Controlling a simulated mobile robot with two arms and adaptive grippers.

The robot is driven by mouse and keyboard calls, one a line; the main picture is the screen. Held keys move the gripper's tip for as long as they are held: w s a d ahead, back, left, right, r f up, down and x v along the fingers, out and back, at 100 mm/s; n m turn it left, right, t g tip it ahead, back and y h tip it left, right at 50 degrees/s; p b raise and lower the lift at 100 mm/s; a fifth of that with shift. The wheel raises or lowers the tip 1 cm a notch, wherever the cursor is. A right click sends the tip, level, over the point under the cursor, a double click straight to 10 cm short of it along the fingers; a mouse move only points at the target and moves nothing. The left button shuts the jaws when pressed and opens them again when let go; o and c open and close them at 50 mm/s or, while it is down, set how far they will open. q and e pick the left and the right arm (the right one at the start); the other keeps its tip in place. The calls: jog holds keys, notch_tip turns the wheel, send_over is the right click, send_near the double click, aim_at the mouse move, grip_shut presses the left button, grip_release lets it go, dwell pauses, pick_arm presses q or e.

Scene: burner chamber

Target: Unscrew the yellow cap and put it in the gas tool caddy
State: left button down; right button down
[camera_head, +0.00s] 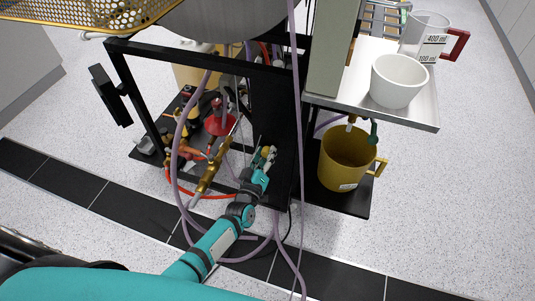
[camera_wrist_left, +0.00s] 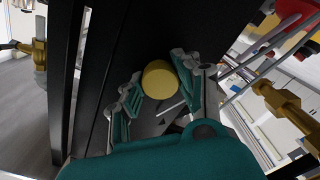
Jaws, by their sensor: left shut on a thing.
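My left gripper (camera_head: 264,160) reaches into the lower part of the black frame, beside its dark upright panel. In the left wrist view its two fingers (camera_wrist_left: 158,88) are shut on the round yellow cap (camera_wrist_left: 159,79), one finger on each side. The cap's flat face shows; what lies behind it is hidden, so I cannot tell whether it still sits on a thread. In the head view the cap is small and mostly covered by the fingers. I cannot pick out the gas tool caddy with certainty. My right gripper is not in view.
Purple hoses (camera_head: 176,150) hang around my left arm. A brass fitting (camera_head: 207,178) and a red part (camera_head: 220,120) are left of the gripper. A yellow mug (camera_head: 345,165) stands right of the panel, below a metal shelf (camera_head: 420,112) with a white bowl (camera_head: 398,85).

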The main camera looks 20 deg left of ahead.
pick_arm(q)
jog(key=n+b, duration=0.1)
jog(key=n, duration=0.2)
jog(key=shift+f, duration=0.1)
jog(key=shift+n, duration=0.6)
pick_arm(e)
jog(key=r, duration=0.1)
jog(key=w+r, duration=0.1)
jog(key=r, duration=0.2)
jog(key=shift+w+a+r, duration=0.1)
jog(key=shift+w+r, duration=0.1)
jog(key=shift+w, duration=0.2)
pick_arm(q)
jog(key=c, duration=0.9)
grip_release()
jog(key=shift+o, duration=0.2)
jog(key=shift+s, duration=0.1)
jog(key=shift+s+a+p, duration=0.1)
jog(key=shift+s+p, duration=0.35)
jog(key=shift+s, duration=0.7)
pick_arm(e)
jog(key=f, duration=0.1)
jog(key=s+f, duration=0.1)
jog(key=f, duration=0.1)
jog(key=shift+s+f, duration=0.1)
